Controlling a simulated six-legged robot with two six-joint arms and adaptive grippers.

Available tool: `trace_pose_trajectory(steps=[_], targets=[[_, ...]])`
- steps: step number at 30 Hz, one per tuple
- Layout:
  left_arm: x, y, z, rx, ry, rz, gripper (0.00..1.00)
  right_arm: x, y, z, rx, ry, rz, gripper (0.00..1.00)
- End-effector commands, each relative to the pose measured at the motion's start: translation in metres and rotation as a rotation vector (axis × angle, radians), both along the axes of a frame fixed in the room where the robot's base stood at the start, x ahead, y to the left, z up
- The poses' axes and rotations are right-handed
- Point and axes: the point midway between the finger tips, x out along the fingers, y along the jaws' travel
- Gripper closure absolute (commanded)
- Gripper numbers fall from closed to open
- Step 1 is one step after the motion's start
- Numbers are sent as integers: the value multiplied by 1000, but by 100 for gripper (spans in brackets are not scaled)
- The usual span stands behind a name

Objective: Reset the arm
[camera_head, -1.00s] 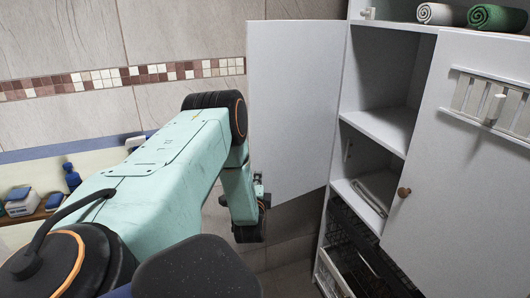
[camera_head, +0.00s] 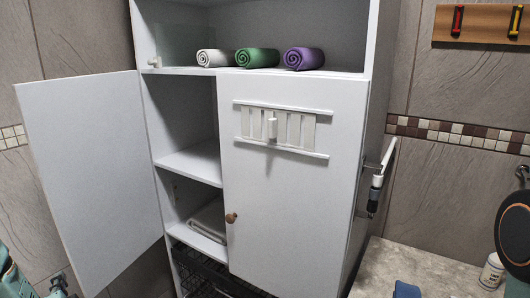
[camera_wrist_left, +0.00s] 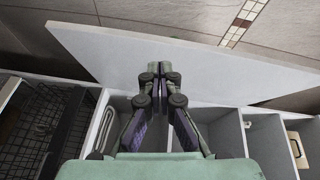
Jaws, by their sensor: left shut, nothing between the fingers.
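My left gripper (camera_head: 58,286) shows only in part at the lower left corner of the head view, below the open cabinet door. In the left wrist view its two fingers (camera_wrist_left: 157,80) meet at the tips with nothing between them, in front of the open white door (camera_wrist_left: 200,62). The same open door (camera_head: 90,170) stands at the left of the head view.
A wire basket (camera_wrist_left: 45,120) shows in the left wrist view. A white container (camera_head: 491,272) stands at lower right.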

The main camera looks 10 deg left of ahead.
Motion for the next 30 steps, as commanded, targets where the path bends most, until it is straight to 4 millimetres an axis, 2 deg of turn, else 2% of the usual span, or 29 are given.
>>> trace_pose_trajectory(steps=[2,5,8,10,14,18,21,24,30], targets=[[-4,-8,-19,-164,-48,4,100,0,0,0,0,0,0,60],[-10,-33,-51,-419,-96,16,100,0,0,0,0,0,0,60],[-13,-76,-90,-680,-110,32,100,0,0,-10,0,0,0,60],[-19,-113,-121,-857,-100,58,100,0,0,-21,0,0,0,60],[-40,-181,-172,-1136,-44,141,100,0,0,-44,0,0,0,60],[-78,-251,-219,-1358,67,265,100,0,0,-73,0,0,0,60],[-112,-294,-247,-1461,166,369,100,0,0,-95,0,0,0,60],[-148,-327,-268,-1513,269,463,100,0,0,-116,0,0,0,60],[-211,-367,-299,-1503,476,560,100,0,0,-158,0,0,0,60]])
